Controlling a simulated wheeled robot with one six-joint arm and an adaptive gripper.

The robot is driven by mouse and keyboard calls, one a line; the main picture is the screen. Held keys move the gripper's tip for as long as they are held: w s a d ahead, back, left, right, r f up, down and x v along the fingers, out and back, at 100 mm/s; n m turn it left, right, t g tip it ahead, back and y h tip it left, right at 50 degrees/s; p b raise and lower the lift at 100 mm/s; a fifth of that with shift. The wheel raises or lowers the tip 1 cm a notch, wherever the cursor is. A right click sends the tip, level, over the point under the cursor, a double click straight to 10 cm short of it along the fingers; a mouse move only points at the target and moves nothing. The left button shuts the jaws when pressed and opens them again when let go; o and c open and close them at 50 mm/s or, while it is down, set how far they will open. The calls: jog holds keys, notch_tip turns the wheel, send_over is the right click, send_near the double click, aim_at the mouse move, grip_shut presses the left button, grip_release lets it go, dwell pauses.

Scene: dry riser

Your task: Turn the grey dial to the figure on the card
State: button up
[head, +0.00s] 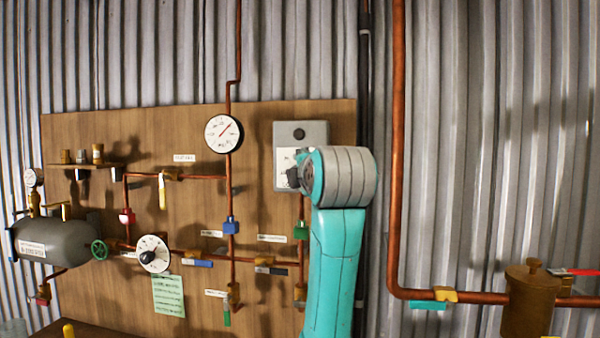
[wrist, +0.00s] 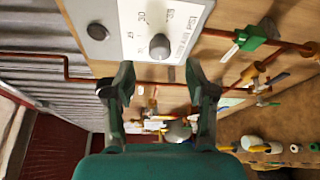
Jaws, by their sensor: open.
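The grey dial (wrist: 159,46) is a round knob on a white scale plate (wrist: 185,12) in the wrist view. Figures that look like 25, 30 and 35 are printed around it; its pointer setting is too small to tell. My gripper (wrist: 158,84) is open and empty, its two fingers apart on either side of the dial's line, short of it and not visibly touching. In the head view the dial's grey box (head: 302,132) is partly covered by my wrist, which hides the dial. A green card (head: 168,296) hangs low on the board; its writing is unreadable.
The wooden board (head: 270,120) carries copper pipes, a round gauge (head: 223,133), a white dial with a black knob (head: 152,254) and several coloured valves. A grey tank (head: 45,246) is at left. A copper pipe (head: 397,150) runs down the corrugated wall at right.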

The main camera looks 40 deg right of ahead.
jog(key=v, duration=0.6)
jog(key=shift+s, duration=0.2)
jog(key=shift+a+f, duration=0.1)
